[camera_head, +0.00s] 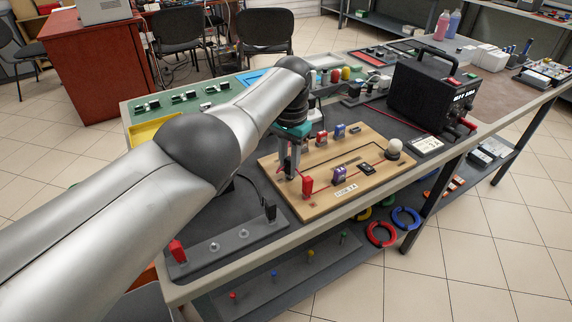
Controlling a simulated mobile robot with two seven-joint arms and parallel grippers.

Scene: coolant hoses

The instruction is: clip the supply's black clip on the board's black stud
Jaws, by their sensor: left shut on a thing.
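My left gripper (289,174) points down over the left side of the wooden board (377,187). It is shut on a small dark thing, apparently the supply's black clip, mostly hidden between the fingers. The board's black stud cannot be made out; the gripper and arm cover that side. The supply (432,92) is a black box with a handle, behind the board at the right. My right gripper is not in view.
A grey rail (229,243) at the table's front left bears a red clip (177,250) and a black clip (270,210). The board also carries red, blue and purple parts and a white bulb (394,148). Red and blue rings (381,234) lie on the lower shelf.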

